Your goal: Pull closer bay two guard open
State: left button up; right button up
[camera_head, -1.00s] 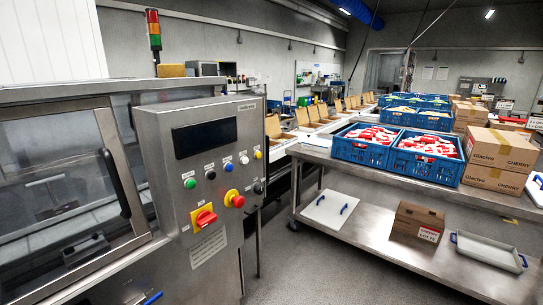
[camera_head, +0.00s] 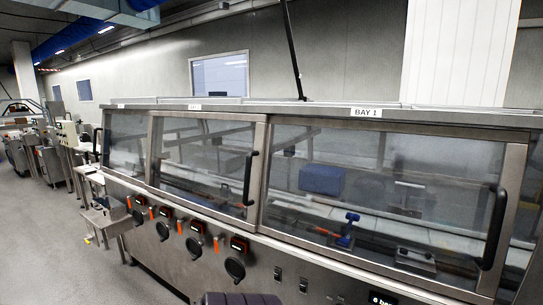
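A long steel machine has a row of clear framed guards. The nearest guard (camera_head: 390,205), under the label BAY 1 (camera_head: 366,112), is shut, with a black handle (camera_head: 494,228) at its right edge. The middle guard (camera_head: 200,165) is also shut, with a black handle (camera_head: 250,178) at its right edge. The label above it (camera_head: 190,107) is too small to read. A third guard (camera_head: 125,140) is at the far left, with a dark handle (camera_head: 96,143). Neither of my grippers is in view.
Black knobs (camera_head: 235,270) and orange-marked switches line the machine's front. A blue block (camera_head: 321,180) and a blue-handled part (camera_head: 347,230) show behind the nearest guard. Open grey floor (camera_head: 50,240) lies at the left. A dark ribbed shape (camera_head: 240,299) cuts into the bottom edge.

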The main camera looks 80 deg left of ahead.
aim_at(257, 154)
jog(key=u, duration=3.15)
